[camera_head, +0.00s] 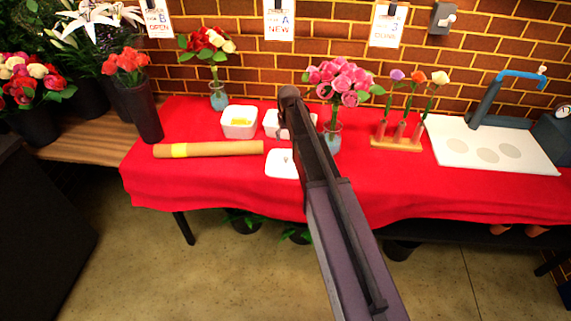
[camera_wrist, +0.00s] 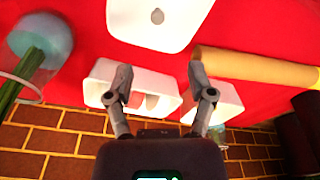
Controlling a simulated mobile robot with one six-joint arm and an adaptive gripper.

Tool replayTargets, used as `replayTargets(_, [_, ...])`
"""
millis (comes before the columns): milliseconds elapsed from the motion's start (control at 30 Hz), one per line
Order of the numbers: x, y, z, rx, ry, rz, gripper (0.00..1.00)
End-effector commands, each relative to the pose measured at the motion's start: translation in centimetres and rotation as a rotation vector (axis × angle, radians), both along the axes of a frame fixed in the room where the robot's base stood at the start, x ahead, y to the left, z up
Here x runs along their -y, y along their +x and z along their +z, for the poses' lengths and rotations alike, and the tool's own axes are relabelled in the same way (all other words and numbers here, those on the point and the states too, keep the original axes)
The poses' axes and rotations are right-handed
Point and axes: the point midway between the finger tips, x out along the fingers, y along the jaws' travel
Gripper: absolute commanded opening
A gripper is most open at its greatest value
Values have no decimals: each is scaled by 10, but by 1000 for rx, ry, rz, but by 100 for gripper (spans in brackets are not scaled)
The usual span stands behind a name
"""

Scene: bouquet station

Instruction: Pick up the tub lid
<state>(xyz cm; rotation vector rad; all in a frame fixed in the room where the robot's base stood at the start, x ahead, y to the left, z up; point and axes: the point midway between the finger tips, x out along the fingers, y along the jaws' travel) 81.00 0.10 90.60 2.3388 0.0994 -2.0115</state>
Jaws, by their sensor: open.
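The tub lid is a flat white rounded square with a small knob. It lies on the red tablecloth in the head view (camera_head: 280,164), in front of the tubs and partly behind my arm. It also shows at the top of the wrist view (camera_wrist: 180,30), cut by the frame edge. My gripper (camera_wrist: 161,88) is open and empty, fingers spread, apart from the lid. In the wrist view, its fingers overlap two open white tubs, one (camera_wrist: 104,72) on the left and one (camera_wrist: 228,92) on the right. In the head view, my arm mostly hides the gripper.
A brown paper roll (camera_head: 222,148) lies left of the lid. A white tub (camera_head: 239,131) stands behind the roll. A glass vase (camera_head: 331,138) with pink flowers stands right of my arm. A wooden flower rack (camera_head: 397,143) and a white board (camera_head: 470,135) are farther right.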

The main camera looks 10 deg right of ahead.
Motion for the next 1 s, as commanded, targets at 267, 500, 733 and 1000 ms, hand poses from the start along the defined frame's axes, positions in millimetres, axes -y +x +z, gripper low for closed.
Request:
replayTargets(267, [0,3,-24,0,0,-1,70])
replayTargets(500, [1,6,-42,0,0,-1,70])
replayTargets(733, [1,9,-60,0,0,-2,70])
replayTargets(1000, [1,11,-77,0,0,-2,70])
